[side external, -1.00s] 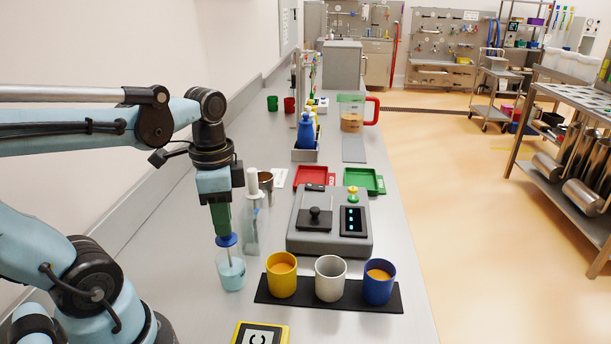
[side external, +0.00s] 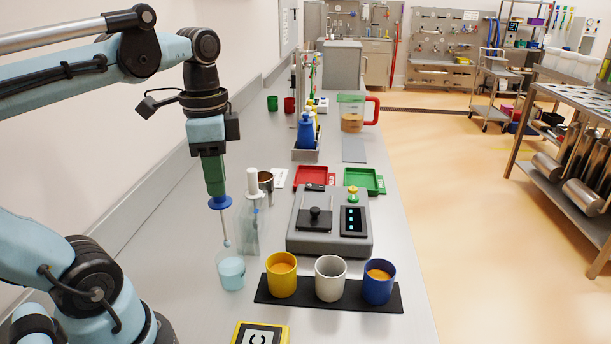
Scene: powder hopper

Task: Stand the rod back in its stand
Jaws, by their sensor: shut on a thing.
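My gripper (side external: 211,153) is at the left, pointing down, shut on the rod (side external: 226,228) by its green upper part. The rod has a blue disc below the green part and a thin pale shaft that hangs nearly upright, slightly tilted. Its lower end is at about the rim of a clear cup (side external: 231,272) with light blue liquid. I cannot tell whether the tip is just above the rim or just inside. A clear, narrow holder (side external: 249,232) with a white-topped piece stands just right of the rod; I cannot tell whether it is the rod's stand.
A grey device (side external: 330,240) with a dark panel stands to the right. Yellow (side external: 282,277), white (side external: 329,282) and blue (side external: 378,287) cups stand on a black mat in front. Red and green trays and a metal cup are behind. The bench left of the clear cup is bare.

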